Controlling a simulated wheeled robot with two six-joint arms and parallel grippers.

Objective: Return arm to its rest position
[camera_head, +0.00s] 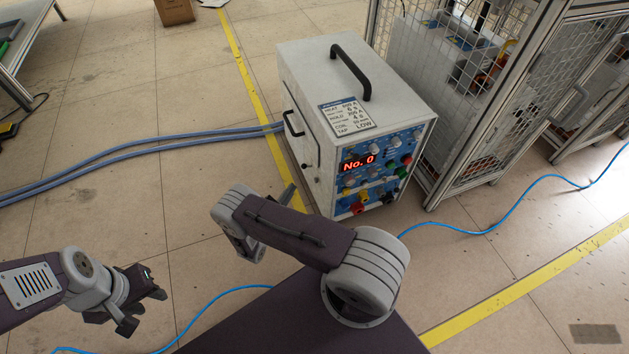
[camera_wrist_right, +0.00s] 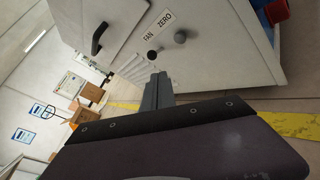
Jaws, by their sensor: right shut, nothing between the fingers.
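The induction heater (camera_head: 310,95) is a light grey box with a black top handle, a blue front panel and a red display reading "No. 0". My right arm is bent in front of it. My right gripper (camera_head: 288,194) is mostly hidden behind my arm, with only a grey finger showing near the heater's lower left side. In the right wrist view its fingers (camera_wrist_right: 157,92) are together and empty, in front of the heater's side (camera_wrist_right: 225,65) with the "FAN ZERO" label and two knobs. Contact cannot be told. My left gripper (camera_head: 142,300) is over the floor at lower left, its opening unclear.
A mesh cage (camera_head: 480,80) stands close to the heater's right. Blue-grey hoses (camera_head: 130,148) run left from the heater. A thin blue cable (camera_head: 500,225) lies on the floor. Yellow lines (camera_head: 250,95) cross the floor. The floor left of the heater is mostly clear.

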